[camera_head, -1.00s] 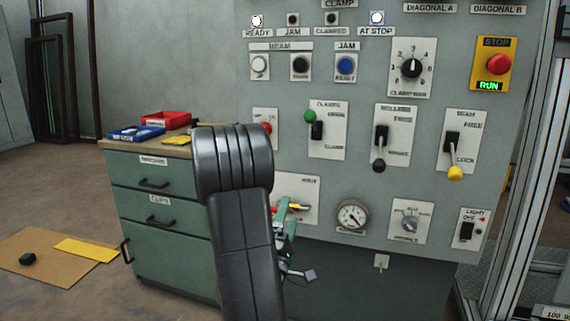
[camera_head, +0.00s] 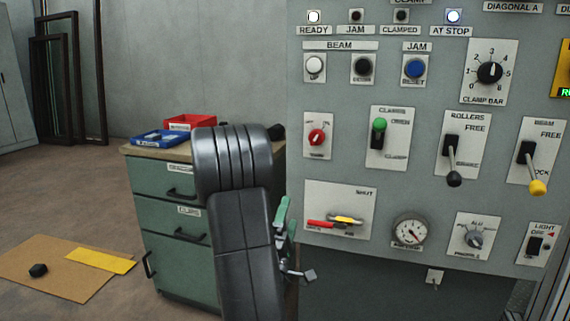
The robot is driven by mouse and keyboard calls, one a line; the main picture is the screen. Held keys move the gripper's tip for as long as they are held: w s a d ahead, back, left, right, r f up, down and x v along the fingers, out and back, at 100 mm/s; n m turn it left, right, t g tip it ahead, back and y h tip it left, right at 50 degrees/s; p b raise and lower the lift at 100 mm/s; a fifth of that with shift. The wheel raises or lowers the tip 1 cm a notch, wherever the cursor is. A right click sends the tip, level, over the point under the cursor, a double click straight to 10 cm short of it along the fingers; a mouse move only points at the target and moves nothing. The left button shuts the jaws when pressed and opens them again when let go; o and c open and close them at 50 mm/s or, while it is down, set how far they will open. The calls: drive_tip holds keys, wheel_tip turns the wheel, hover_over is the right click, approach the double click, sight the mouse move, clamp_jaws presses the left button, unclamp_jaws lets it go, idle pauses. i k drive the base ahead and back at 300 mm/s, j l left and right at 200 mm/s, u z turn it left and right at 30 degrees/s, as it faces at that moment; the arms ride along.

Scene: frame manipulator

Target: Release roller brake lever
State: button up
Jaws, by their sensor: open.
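The roller brake lever (camera_head: 453,163) is on the panel at right, on a white plate labelled ROLLERS. Its black knob (camera_head: 454,180) hangs low, by the lower label, away from the FREE label at the top. My gripper (camera_head: 284,216), with green parts, shows beside my black arm at the lower middle. It is open and looks empty, left of the lever and lower than it. My arm hides part of the gripper.
A beam lever with a yellow knob (camera_head: 538,187) is right of the roller lever, and a green-knobbed clamps lever (camera_head: 380,124) is left. A red-handled valve (camera_head: 334,222) sits near my gripper. A green drawer cabinet (camera_head: 172,225) stands behind my arm.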

sight(454, 179)
drive_tip(key=i+j, duration=0.1)
drive_tip(key=j, duration=0.2)
drive_tip(key=i+j, duration=0.1)
drive_tip(key=j, duration=0.15)
drive_tip(key=z, duration=1.6)
